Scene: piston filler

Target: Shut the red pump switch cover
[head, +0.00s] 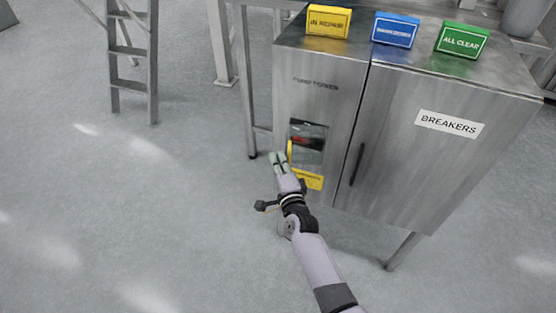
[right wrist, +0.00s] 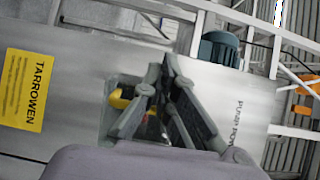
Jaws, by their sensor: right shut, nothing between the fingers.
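The pump power panel's dark recess (head: 309,155) is in the steel cabinet's left front, with a small red part (head: 301,140) inside, likely the switch cover. Whether that cover is raised or down is too small to tell. A yellow upright edge (head: 289,150) stands at the recess's left side; yellow also shows in the right wrist view (right wrist: 119,98). My right gripper (head: 279,160) is shut and empty, just left of and in front of the recess. In the right wrist view its fingers (right wrist: 163,78) hide much of the recess. My left gripper is not in view.
A yellow label (head: 308,180) is below the recess. The breakers door (head: 440,145) with a dark handle (head: 357,164) is to the right. Yellow, blue (head: 395,30) and green signs stand on the cabinet top. A ladder (head: 133,60) is at left; the floor between is clear.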

